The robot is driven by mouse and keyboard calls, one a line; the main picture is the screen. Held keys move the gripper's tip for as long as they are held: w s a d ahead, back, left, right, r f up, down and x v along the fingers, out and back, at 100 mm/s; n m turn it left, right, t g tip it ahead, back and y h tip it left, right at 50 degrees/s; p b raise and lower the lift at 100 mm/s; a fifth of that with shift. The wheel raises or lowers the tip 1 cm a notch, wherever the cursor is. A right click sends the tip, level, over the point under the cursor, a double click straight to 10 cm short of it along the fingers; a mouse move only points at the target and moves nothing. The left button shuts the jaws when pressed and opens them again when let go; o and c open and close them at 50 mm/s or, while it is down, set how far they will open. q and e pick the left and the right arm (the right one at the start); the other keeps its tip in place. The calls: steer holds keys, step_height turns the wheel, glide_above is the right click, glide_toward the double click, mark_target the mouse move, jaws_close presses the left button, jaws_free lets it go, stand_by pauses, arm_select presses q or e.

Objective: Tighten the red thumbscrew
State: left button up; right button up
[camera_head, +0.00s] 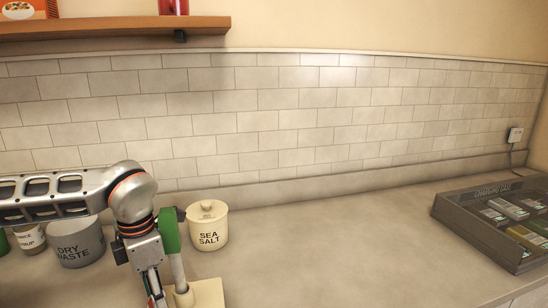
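I see no red thumbscrew in the head view. My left arm comes in from the left, and its wrist bends down toward the counter. The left gripper (154,284) points down at the bottom edge, where its fingertips are cut off or hidden, so I cannot tell whether it holds anything. Right beside it stands a pale post (179,271) with a green part (170,231) at its top, on a cream base (208,294). I cannot tell whether the gripper touches them. My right gripper is not in view.
A cream sea salt jar (207,226) stands close behind the post. A grey dry waste bin (80,244) and another pot (29,238) are at the left. A dark charging bay tray (471,219) lies at the right. The middle of the counter (330,245) is clear.

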arm_select(q)
step_height(320, 180, up, 6)
steer(key=p, duration=0.4)
steer(key=shift+f, duration=0.1)
